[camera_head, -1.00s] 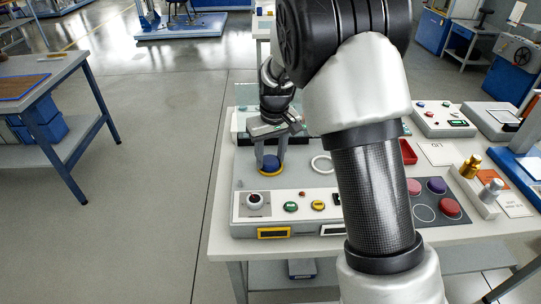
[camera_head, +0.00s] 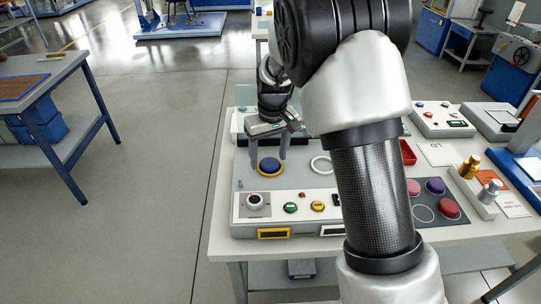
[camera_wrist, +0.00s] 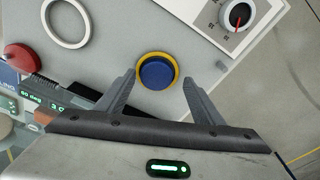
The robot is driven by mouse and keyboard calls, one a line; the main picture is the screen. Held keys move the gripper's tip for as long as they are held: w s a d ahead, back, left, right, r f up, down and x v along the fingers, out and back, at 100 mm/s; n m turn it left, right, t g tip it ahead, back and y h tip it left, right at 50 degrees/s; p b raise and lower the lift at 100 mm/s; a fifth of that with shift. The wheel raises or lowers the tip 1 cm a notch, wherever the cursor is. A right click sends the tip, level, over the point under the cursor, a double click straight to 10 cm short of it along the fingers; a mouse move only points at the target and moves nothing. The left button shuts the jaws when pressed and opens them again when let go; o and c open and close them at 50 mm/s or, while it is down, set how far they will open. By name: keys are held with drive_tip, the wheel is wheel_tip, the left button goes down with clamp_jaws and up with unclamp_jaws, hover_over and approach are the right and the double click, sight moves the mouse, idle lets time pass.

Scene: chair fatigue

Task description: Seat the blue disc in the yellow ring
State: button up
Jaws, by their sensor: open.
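The blue disc (camera_head: 269,165) lies inside the yellow ring (camera_head: 265,174) on the grey panel at the left of the table. In the wrist view the disc (camera_wrist: 157,74) is surrounded by the yellow ring (camera_wrist: 176,62), with the rim showing more on the upper side. I cannot tell its exact depth in the ring. My gripper (camera_head: 268,157) is open and empty above and behind the disc. In the wrist view its fingers (camera_wrist: 158,84) stand apart on either side, clear of the disc.
A white ring (camera_head: 321,165) lies to the right on the same panel. A control strip with a black knob (camera_head: 255,200) and buttons runs along the front. A dark mat (camera_head: 422,198) with red and purple discs lies beyond my arm.

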sight(273, 167)
wheel_tip(273, 167, up, 12)
drive_tip(key=s+d, duration=0.1)
drive_tip(key=s+d+r+m+t, duration=0.1)
drive_tip(key=s+d+r, duration=0.2)
drive_tip(key=s+r, duration=0.3)
drive_tip(key=s+d+r+m+t, duration=0.1)
drive_tip(key=s+d+r, duration=0.25)
drive_tip(key=s, duration=0.35)
drive_tip(key=s+d+f+m+t, duration=0.1)
drive_tip(key=s+d, duration=0.3)
drive_tip(key=s, duration=1)
drive_tip(key=shift+s+f+m+t+h+p, duration=0.15)
drive_tip(key=shift+f+m+t+h+p, duration=0.2)
drive_tip(key=shift+m+t, duration=0.4)
